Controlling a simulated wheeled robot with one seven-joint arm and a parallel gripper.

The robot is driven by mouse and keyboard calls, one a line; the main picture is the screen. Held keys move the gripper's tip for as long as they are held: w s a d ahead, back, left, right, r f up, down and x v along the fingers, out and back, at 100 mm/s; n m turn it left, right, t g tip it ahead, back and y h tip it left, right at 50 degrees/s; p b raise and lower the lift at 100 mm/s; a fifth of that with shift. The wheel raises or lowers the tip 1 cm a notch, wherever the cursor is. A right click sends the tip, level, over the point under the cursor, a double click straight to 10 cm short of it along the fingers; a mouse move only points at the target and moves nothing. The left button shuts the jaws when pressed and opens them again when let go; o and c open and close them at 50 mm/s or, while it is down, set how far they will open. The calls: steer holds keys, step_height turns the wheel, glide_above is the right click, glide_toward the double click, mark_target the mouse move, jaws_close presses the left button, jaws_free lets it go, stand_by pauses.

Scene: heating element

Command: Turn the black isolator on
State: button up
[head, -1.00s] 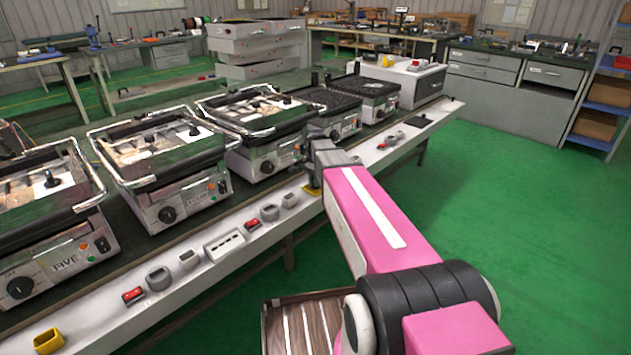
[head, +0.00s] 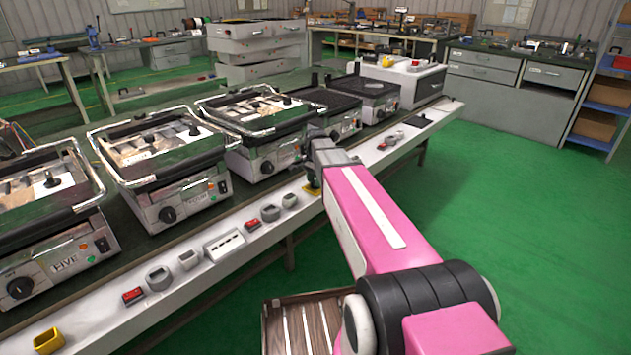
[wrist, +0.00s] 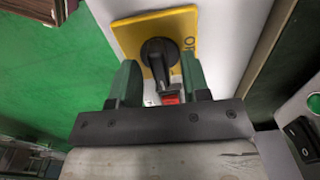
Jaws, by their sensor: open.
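The black isolator (wrist: 160,55) is a black rotary knob on a yellow plate (wrist: 128,32), seen in the wrist view. The plate's edge also shows in the head view (head: 311,189), mostly hidden behind my arm. My gripper (wrist: 160,80) is open, with its two green fingers apart, one on either side of the knob's lower part. I cannot tell whether either finger touches the knob. Lettering on the plate's right side is partly visible. A small red part (wrist: 171,98) shows between the fingers, below the knob.
A white front rail (head: 215,262) runs along the bench, carrying red switches (head: 253,224), grey sockets and a yellow block (head: 48,340). Several heating units (head: 165,165) stand behind it. A black rocker switch (wrist: 300,132) is at the wrist view's right. Green floor lies clear at right.

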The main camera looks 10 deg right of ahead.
step_height(320, 180, up, 10)
steer(key=shift+r, duration=0.2)
stand_by(0.3)
steer(key=s+f+n, duration=1.1)
steer(key=s+f, duration=0.7)
steer(key=s, duration=0.3)
steer(key=shift+s, duration=0.35)
